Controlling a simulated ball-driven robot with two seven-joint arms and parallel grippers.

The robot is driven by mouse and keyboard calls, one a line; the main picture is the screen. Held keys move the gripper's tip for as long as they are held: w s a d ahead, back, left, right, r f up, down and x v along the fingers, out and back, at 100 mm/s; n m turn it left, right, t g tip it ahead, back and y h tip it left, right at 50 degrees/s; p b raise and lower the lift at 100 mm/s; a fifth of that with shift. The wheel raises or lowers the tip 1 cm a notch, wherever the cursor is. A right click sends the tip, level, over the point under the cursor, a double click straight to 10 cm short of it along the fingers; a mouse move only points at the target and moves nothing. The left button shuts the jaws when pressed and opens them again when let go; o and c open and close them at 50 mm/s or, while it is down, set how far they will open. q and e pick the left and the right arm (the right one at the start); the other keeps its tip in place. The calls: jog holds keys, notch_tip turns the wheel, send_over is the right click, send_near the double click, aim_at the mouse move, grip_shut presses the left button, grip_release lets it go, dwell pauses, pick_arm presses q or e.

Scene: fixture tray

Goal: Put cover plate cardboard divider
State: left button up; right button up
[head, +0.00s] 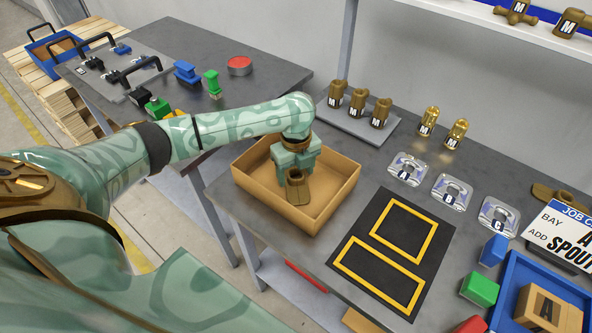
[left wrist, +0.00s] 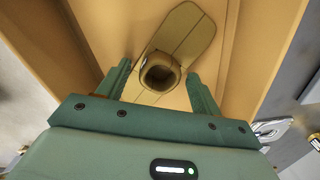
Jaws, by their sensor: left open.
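A bronze-olive plate with a hollow round boss (head: 298,190) lies in the open cardboard box (head: 338,203). It looks like the cover plate; the left wrist view shows its rounded plate (left wrist: 190,35) on the box floor. My left gripper (head: 296,170) reaches down into the box above this piece. In the left wrist view the gripper (left wrist: 160,88) is open, one finger on each side of the boss, with gaps showing. Whether the fingers reach down to the piece's level I cannot tell. No divider is clearly visible in the box. My right gripper is out of view.
A black mat with yellow outlines (head: 346,250) lies right of the box. Clear plates (head: 407,170) marked A, B and C, and bronze parts marked M (head: 357,101), stand behind. A blue tray (head: 510,283) is at the right. Another table (head: 260,85) is at back left.

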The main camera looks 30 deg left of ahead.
pick_arm(q)
notch_tip(320, 180, up, 12)
jog(key=p, duration=0.5)
jog(key=shift+r, duration=0.1)
